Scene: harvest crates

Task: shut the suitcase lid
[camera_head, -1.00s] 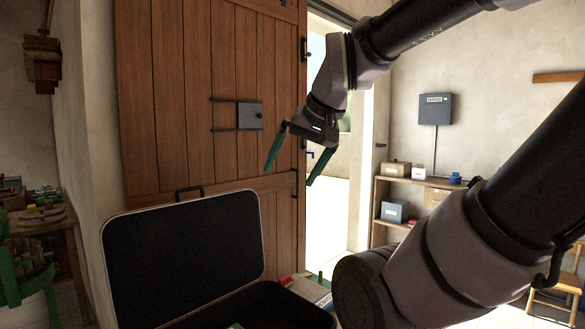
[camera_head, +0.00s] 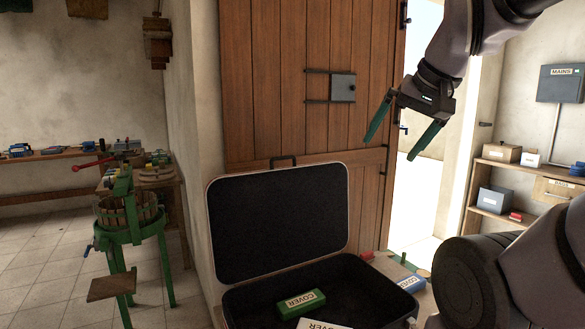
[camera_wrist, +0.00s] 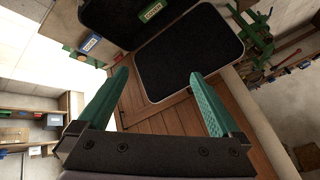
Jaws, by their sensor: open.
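The suitcase stands open, its black lid (camera_head: 278,225) raised and leaning back near the wooden door, with a handle on the lid's top edge. The suitcase base (camera_head: 345,270) is dark inside and holds a green box marked COVER (camera_head: 301,303) and a white item marked COVER (camera_head: 318,324). My gripper (camera_head: 389,147) is open and empty, above and to the right of the lid, in front of the door's edge. In the wrist view the lid (camera_wrist: 190,50) lies beyond and between my open green fingers (camera_wrist: 160,95), apart from them.
A blue and white box (camera_head: 399,273) lies just right of the suitcase. A green press (camera_head: 130,218) stands at the left, before a workbench. The wooden door (camera_head: 290,90) is behind the lid. A shelf (camera_head: 500,190) stands at the right.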

